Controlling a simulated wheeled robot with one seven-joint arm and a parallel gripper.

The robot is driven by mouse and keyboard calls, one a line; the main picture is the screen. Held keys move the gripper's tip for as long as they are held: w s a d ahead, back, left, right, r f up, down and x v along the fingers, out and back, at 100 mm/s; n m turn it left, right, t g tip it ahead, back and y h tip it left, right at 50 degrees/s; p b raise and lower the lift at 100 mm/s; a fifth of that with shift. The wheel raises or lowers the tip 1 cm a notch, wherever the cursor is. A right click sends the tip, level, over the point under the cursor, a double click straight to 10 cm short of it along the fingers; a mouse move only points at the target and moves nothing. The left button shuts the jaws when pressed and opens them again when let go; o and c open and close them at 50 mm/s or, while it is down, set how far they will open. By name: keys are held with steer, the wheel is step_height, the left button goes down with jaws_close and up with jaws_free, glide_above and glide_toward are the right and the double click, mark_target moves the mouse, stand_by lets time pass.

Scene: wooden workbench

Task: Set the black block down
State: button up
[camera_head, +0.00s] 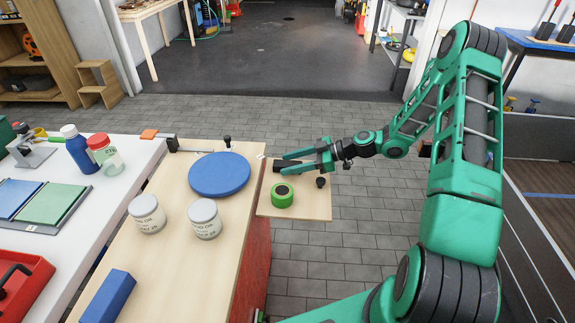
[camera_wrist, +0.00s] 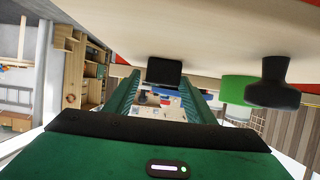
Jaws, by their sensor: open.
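The black block (camera_wrist: 164,71) shows between the tips of my two green fingers in the wrist view, which looks upside down. It appears to rest against the pale surface of the small wooden board (camera_head: 300,210). In the head view my gripper (camera_head: 280,162) lies level, low over the far part of this board, pointing left. Its fingers are open, one on each side of the block, with a gap visible beside it in the wrist view.
A green roll (camera_head: 282,196) and a black knob (camera_head: 320,182) stand on the board close to my gripper. A blue disc (camera_head: 219,174), two white-lidded jars (camera_head: 205,219) (camera_head: 147,214) and a blue block (camera_head: 108,296) are on the bench to the left. Floor lies beyond the board.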

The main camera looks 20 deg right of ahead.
steer(key=v, duration=1)
steer(key=shift+s+d+r, duration=0.15)
steer(key=shift+d, duration=0.1)
steer(key=shift+s, duration=0.1)
steer(key=shift+s+a+r, duration=0.1)
steer(key=shift+s, duration=0.2)
steer(key=s+m+g+h, duration=0.1)
steer(key=s, duration=0.1)
steer(key=s+r+m+g+h, duration=0.1)
steer(key=s+d+r+m+g+h, duration=0.1)
steer(key=s+h, duration=0.1)
steer(key=shift+s, duration=0.4)
steer(key=s+d+r+m+h, duration=0.2)
steer(key=s+r+m, duration=0.3)
steer(key=s, duration=0.5)
steer(key=s+d+r+m+g+h, duration=0.1)
steer(key=s+d+r+m+h, duration=0.1)
steer(key=s+m, duration=0.4)
steer(key=s+d+r+m+g+h, duration=0.1)
steer(key=s+r+m+h, duration=0.3)
steer(key=s, duration=0.9)
step_height(320, 180, up, 4)
steer(key=shift+s+d+f+m, duration=0.15)
steer(key=shift+s+d+m, duration=0.15)
steer(key=shift+d+m, duration=0.6)
steer(key=shift+a, duration=0.1)
